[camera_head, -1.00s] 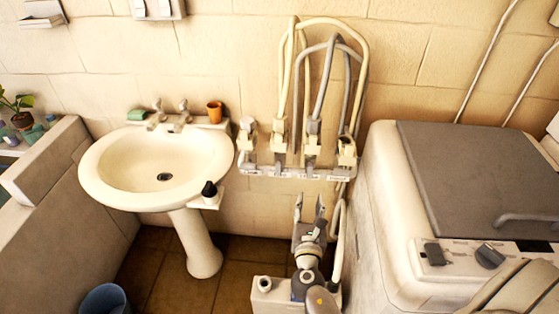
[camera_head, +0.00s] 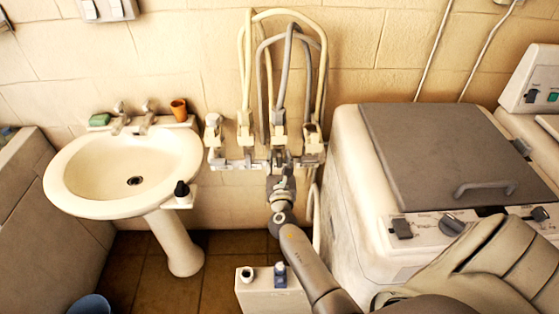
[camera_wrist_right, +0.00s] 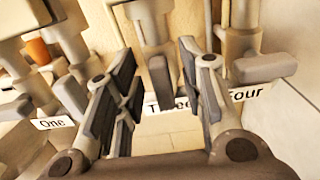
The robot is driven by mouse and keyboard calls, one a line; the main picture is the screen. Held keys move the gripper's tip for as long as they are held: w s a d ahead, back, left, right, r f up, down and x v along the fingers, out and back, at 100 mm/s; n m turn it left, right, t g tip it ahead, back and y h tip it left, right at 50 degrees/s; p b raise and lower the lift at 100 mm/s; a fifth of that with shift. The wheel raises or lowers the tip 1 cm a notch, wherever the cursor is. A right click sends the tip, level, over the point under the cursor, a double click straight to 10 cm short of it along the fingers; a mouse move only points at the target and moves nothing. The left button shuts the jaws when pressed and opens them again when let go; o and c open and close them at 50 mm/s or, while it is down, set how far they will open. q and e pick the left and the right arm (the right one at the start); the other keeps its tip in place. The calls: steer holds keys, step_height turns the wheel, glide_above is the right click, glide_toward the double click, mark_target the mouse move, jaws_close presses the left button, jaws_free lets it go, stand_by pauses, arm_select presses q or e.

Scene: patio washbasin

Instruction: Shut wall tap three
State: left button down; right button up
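Wall tap three (camera_head: 279,131) is the third in a row of pale wall taps and has a grey hose above it. In the right wrist view its grey lever (camera_wrist_right: 160,84) points toward the camera, just above the "Three" label. My right gripper (camera_head: 281,158) is raised right below this tap. In the wrist view the gripper (camera_wrist_right: 157,66) is open, with one finger on each side of the lever. I see no clear contact. The left finger hides the label between "One" and "Three". My left gripper is not in view.
Tap four (camera_wrist_right: 250,55) stands close beside the right finger, its lever turned right. Tap one (camera_head: 213,132) is at the row's left end. A washbasin (camera_head: 75,196) stands left, a washing machine (camera_head: 345,150) right. A white box (camera_head: 262,295) is on the floor below.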

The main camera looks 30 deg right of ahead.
jaws_close()
stand_by(0.4)
steer(key=m+b, duration=0.2)
steer(key=m, duration=0.1)
steer(key=shift+s+d+f+b, duration=0.1)
steer(key=shift+d+f+b, duration=0.15)
steer(key=shift+b, duration=0.15)
steer(key=shift+s+d+f+m+b, duration=0.1)
steer(key=shift+f+m+b, duration=0.05)
steer(key=shift+m+b, duration=1.9)
steer(key=shift+s+d+f+m+b, duration=0.15)
steer(key=shift+m+b, duration=1.05)
steer(key=shift+m, duration=1.7)
steer(key=shift+d+f+m+b, duration=0.1)
steer(key=shift+f+m+b, duration=0.1)
steer(key=shift+m+b, duration=1.85)
steer(key=shift+m+p, duration=0.35)
steer(key=shift+m, duration=0.25)
